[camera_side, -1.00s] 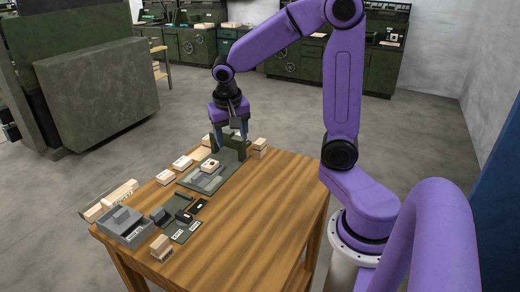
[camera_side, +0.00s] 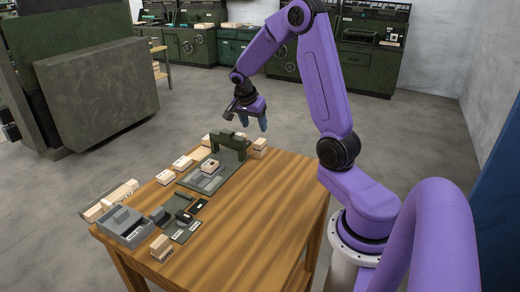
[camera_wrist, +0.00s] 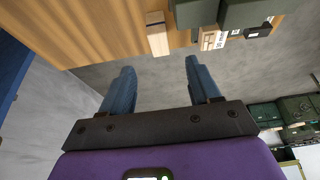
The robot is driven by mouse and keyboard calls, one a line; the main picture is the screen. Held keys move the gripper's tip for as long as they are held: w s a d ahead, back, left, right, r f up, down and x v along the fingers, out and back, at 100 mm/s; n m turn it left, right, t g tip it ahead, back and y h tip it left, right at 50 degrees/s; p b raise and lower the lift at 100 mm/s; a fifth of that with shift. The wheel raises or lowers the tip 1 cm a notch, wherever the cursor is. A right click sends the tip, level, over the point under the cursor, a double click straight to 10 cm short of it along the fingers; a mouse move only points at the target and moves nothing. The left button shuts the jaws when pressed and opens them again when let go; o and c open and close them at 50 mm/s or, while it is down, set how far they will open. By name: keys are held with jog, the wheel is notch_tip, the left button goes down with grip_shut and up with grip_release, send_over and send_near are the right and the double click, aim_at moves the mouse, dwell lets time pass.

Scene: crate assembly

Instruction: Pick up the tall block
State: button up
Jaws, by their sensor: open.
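My gripper (camera_side: 254,121) is open and empty, raised above the table's far end. In the wrist view its two blue fingers (camera_wrist: 160,68) are spread apart with floor between them. A pale wooden block (camera_side: 259,148) stands at the far table edge, below the fingers and apart from them. A pale block, seemingly the same one, shows in the wrist view (camera_wrist: 157,34). I cannot tell for certain which is the tall block.
A dark green fixture (camera_side: 232,143) stands beside the far block. A grey tray (camera_side: 124,226) and dark green parts (camera_side: 187,232) lie toward the near left. Several pale blocks line the left edge. The table's right half (camera_side: 265,215) is bare.

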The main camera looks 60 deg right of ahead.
aim_at(259, 142)
jog(key=x, duration=1.1)
jog(key=shift+s+a+f, duration=0.1)
jog(key=shift+f, duration=0.3)
jog(key=c, duration=1.1)
